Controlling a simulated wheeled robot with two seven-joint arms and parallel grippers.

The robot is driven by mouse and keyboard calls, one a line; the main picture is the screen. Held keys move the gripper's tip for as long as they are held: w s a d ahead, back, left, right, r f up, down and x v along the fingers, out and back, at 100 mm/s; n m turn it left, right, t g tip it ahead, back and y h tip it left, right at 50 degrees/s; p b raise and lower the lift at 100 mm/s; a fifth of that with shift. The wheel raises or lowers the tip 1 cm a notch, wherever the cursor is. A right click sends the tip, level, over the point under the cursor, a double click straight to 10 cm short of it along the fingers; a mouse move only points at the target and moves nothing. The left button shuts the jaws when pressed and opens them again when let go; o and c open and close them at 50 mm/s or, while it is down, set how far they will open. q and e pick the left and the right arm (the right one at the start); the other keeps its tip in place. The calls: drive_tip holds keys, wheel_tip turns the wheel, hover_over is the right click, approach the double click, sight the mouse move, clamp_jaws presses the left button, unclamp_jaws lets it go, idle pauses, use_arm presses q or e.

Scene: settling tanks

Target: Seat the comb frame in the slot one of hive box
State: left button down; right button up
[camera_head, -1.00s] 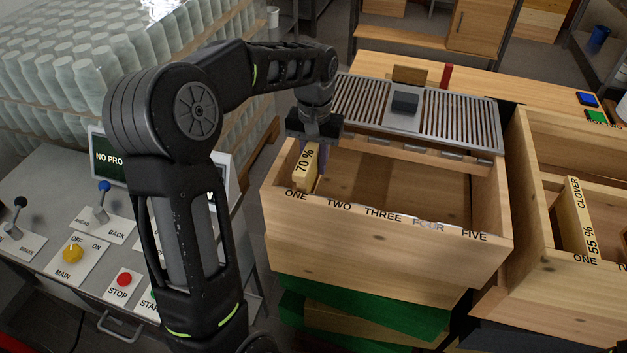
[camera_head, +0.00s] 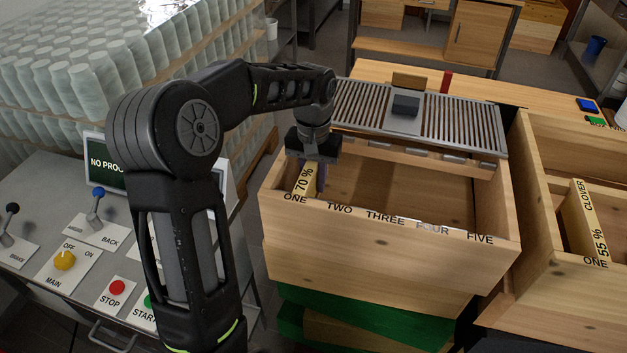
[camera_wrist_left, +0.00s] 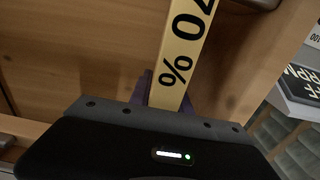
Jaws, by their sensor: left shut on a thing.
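The comb frame (camera_head: 305,181), a pale wooden bar marked 70 %, is in my left gripper (camera_head: 315,172). It stands inside the left end of the wooden hive box (camera_head: 380,256), behind the label ONE. My left gripper is shut on it from above, its purple fingers reaching into the box. The left wrist view also shows the comb frame (camera_wrist_left: 184,55) between the fingers, beside the box wall (camera_wrist_left: 262,60). The frame's lower part is hidden, so I cannot tell whether it rests on the bottom. My right gripper is not in view.
A metal grate (camera_head: 440,122) lies across the back of the box. A second wooden box (camera_head: 545,220) at right holds a frame marked CLOVER 55 % (camera_head: 584,222). A control panel (camera_head: 65,250) with levers and buttons is at left. Slots TWO to FIVE look empty.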

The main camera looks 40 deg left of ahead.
use_arm(q)
drive_tip(key=shift+f, duration=0.2)
drive_tip(key=c, duration=1.2)
unclamp_jaws()
drive_tip(key=shift+r, duration=0.2)
wheel_tip(320, 180, up, 8)
drive_tip(key=shift+w+f+b, duration=0.1)
drive_tip(key=shift+b, duration=0.2)
wheel_tip(320, 180, up, 4)
drive_tip(key=shift+f+p, duration=0.2)
drive_tip(key=shift+p, duration=0.9)
drive_tip(key=shift+r+p, duration=0.35)
drive_tip(key=shift+r, duration=0.05)
drive_tip(key=shift+f, duration=0.15)
